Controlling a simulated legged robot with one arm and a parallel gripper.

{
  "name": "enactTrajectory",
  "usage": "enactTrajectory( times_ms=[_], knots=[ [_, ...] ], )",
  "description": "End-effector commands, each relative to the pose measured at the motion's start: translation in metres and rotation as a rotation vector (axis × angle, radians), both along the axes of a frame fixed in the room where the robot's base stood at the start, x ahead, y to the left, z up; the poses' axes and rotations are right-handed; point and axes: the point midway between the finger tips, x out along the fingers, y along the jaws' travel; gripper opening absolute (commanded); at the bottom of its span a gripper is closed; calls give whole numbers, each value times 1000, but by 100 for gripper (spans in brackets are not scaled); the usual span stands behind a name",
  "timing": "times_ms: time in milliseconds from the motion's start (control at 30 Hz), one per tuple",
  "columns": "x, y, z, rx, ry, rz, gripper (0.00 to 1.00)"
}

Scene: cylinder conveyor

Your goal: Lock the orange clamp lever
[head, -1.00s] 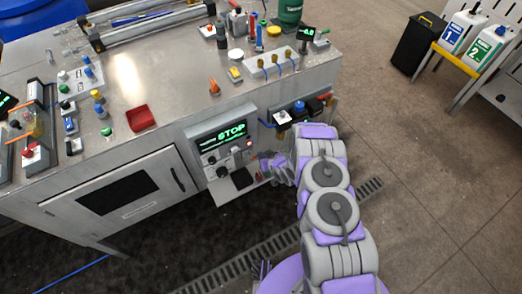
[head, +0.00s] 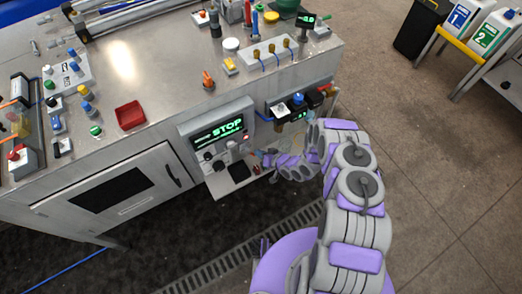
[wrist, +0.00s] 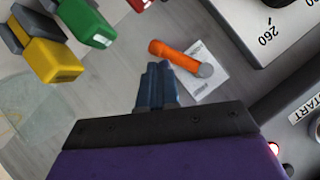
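In the wrist view an orange lever (wrist: 175,56) lies at a slant, its grey round pivot end at the lower right on a small white plate (wrist: 205,72). My gripper (wrist: 157,72) points up at it from below. Its two blue-grey fingers are together with nothing visible between them, and the tips look just short of the lever; contact cannot be told. In the head view my gripper (head: 268,158) is low at the bench front, right of the STOP display. An orange upright piece (head: 208,81) stands on the bench top; I cannot tell if it is the same lever.
Green (wrist: 88,22) and yellow (wrist: 52,60) handles are at the wrist view's upper left. A dial plate (wrist: 262,25) marked 260 and a START panel (wrist: 305,112) are at right. The STOP display (head: 220,132) is left of my gripper; a valve shelf (head: 298,103) is above it.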

Motion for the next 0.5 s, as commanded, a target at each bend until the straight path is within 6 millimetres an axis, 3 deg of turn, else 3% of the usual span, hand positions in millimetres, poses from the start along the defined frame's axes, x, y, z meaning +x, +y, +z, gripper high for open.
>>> enactTrajectory(
  times_ms=[500],
  knots=[
    [-4,8,-16,-1,-3,-2,0]
  ],
)
